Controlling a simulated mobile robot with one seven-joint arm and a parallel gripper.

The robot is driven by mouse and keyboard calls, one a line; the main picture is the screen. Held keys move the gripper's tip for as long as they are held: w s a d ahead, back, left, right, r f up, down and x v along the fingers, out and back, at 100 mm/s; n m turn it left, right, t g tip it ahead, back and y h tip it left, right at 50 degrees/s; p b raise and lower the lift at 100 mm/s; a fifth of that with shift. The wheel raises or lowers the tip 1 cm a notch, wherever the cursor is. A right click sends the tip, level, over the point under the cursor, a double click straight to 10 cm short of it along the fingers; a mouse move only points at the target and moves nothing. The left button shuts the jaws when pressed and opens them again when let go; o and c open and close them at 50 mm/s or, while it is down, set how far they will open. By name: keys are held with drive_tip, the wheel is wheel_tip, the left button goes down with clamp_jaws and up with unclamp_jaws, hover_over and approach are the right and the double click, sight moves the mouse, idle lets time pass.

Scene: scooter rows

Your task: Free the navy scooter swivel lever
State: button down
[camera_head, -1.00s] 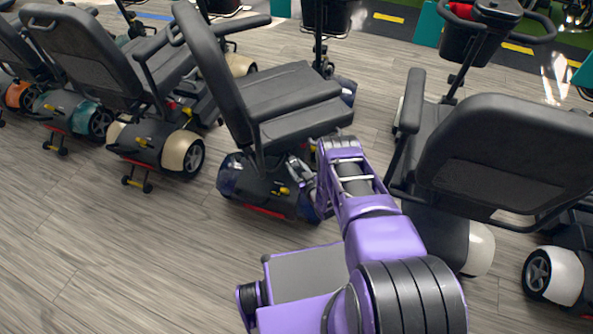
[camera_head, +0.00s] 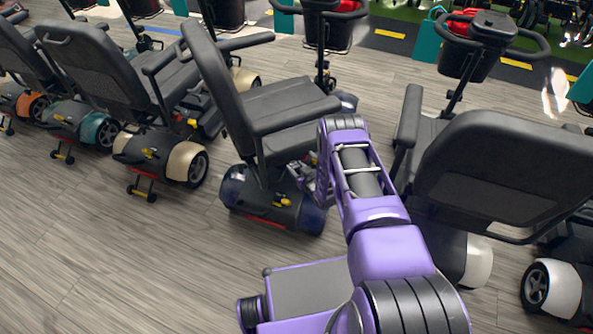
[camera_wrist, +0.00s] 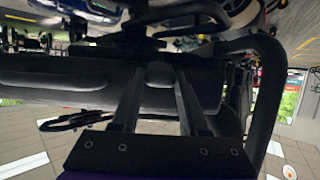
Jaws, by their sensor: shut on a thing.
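The navy scooter stands in the middle of the head view, with dark blue glossy rear fenders (camera_head: 312,217) and a black seat (camera_head: 285,105) above them. My gripper (camera_head: 306,182) reaches in at the right side of its base, low under the seat, partly covered by my purple forearm. In the wrist view my gripper (camera_wrist: 157,82) shows two dark fingers on either side of a small dark part (camera_wrist: 158,73), which looks like the swivel lever. The fingers are shut on it. Dark-on-dark surfaces hide the exact contact, and the lever cannot be made out in the head view.
A black-seated scooter (camera_head: 510,165) with white fenders stands close at the right. A beige-fendered scooter (camera_head: 160,155) and a teal-fendered one (camera_head: 80,127) stand to the left. Bare wood-look floor (camera_head: 120,260) lies open at the lower left.

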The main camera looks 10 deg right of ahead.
drive_tip(key=shift+w+r, duration=0.3)
drive_tip(key=shift+r, duration=0.15)
drive_tip(key=shift+c, duration=2)
unclamp_jaws()
drive_tip(key=shift+f, duration=0.1)
drive_tip(key=shift+s, duration=0.1)
drive_tip(key=shift+s, duration=0.25)
drive_tip(key=p+v, duration=0.3)
drive_tip(key=v, duration=1.4)
drive_tip(key=shift+w, duration=0.1)
